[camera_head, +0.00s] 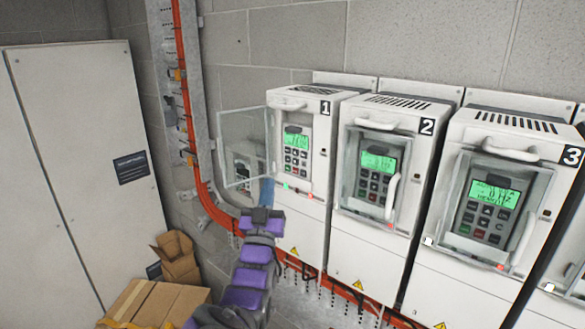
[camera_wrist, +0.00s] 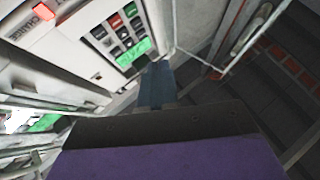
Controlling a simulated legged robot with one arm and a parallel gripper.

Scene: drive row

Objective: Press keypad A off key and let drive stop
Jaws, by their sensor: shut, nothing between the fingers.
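Drive 1 (camera_head: 301,205) is on the left of the row, with its clear cover (camera_head: 243,147) swung open to the left. Its keypad (camera_head: 297,152) has a lit green screen above several dark, red and green keys, and it also shows upside down in the wrist view (camera_wrist: 120,36). No letter A is readable on any keypad. My gripper (camera_head: 266,190) is shut and empty, below and left of the drive 1 keypad. In the wrist view the blue fingers (camera_wrist: 156,84) point toward the keypad's screen end; contact cannot be told.
Drive 2 (camera_head: 372,220) and drive 3 (camera_head: 485,250) stand to the right with their covers closed. A grey cabinet (camera_head: 75,200) is at the left, with cardboard boxes (camera_head: 150,300) beside it. Orange cable (camera_head: 190,110) runs down the wall.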

